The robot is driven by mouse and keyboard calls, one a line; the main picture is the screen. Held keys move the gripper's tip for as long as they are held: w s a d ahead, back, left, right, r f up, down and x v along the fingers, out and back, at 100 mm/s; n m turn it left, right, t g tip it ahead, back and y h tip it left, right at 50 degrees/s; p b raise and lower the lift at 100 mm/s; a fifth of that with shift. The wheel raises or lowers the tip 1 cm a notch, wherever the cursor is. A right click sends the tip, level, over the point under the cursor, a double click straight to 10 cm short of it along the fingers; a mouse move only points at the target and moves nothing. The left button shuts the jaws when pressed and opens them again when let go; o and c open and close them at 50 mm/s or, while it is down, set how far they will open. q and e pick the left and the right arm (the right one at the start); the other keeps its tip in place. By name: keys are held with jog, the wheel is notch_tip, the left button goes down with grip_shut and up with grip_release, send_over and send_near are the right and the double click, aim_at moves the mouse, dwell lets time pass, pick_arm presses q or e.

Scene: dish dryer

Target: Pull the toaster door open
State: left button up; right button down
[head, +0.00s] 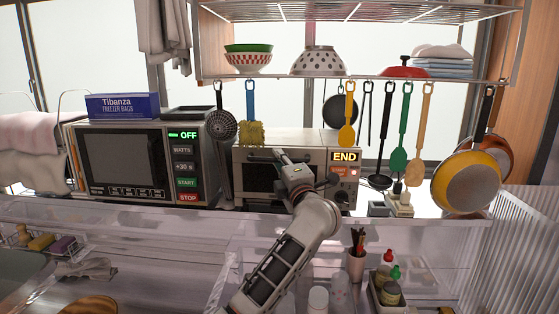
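The toaster (312,144) is a beige, box-shaped oven in the middle of the counter, with an "END" display at its upper right. Its dark front door (262,181) looks closed, though my arm hides part of it. My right gripper is not in view.
A microwave (188,137) stands left of the toaster. Pans (466,183) hang at right. A cup (356,262) and bottles stand below, right of my arm.

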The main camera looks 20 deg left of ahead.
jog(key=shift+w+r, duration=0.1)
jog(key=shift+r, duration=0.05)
pick_arm(q)
grip_shut()
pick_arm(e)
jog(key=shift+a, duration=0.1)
pick_arm(q)
jog(key=shift+s+f, duration=0.1)
jog(key=shift+f, duration=0.05)
